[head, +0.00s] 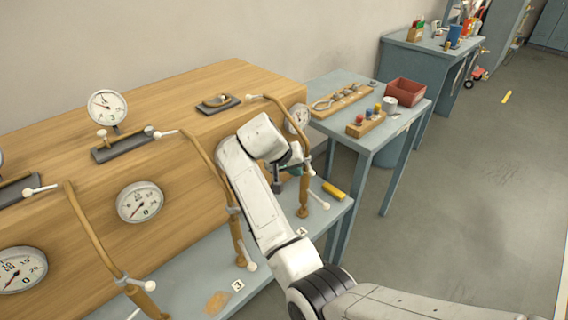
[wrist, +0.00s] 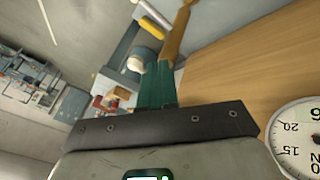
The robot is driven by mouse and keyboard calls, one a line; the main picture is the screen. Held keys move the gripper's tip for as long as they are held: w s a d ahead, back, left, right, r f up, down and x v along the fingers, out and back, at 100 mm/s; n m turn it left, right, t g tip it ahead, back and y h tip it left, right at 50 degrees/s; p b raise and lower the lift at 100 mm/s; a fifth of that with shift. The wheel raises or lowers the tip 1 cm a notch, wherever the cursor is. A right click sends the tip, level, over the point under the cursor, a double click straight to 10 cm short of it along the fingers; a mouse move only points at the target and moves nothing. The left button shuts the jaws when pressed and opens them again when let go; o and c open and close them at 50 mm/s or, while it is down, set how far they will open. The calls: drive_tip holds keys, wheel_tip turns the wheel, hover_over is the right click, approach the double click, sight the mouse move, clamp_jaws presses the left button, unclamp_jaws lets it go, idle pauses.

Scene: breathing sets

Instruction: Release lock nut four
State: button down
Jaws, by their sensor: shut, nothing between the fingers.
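The rightmost wooden pipe (head: 303,196) curves down the front of the wooden cabinet and has white-tipped levers. A number card (head: 301,231) on the shelf is near its foot; its digit is too small to read surely. My gripper (head: 293,172), with green fingers, is beside this pipe, partly covered by my arm. In the wrist view the gripper (wrist: 158,72) is shut and empty, its fingertips close to the pipe (wrist: 178,35) and a round white knob (wrist: 135,63). I cannot tell whether they touch. I cannot make out which part is lock nut four.
Gauges sit on the cabinet face, one (head: 139,202) left of my arm and one (wrist: 300,140) at the wrist view's right edge. A yellow block (head: 334,191) lies on the shelf. A side table (head: 352,85) with a red bin (head: 405,92) stands right. Floor beyond is open.

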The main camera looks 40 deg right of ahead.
drive_tip(key=shift+s+d+f, duration=0.15)
drive_tip(key=shift+s+d, duration=0.3)
drive_tip(key=shift+d, duration=0.15)
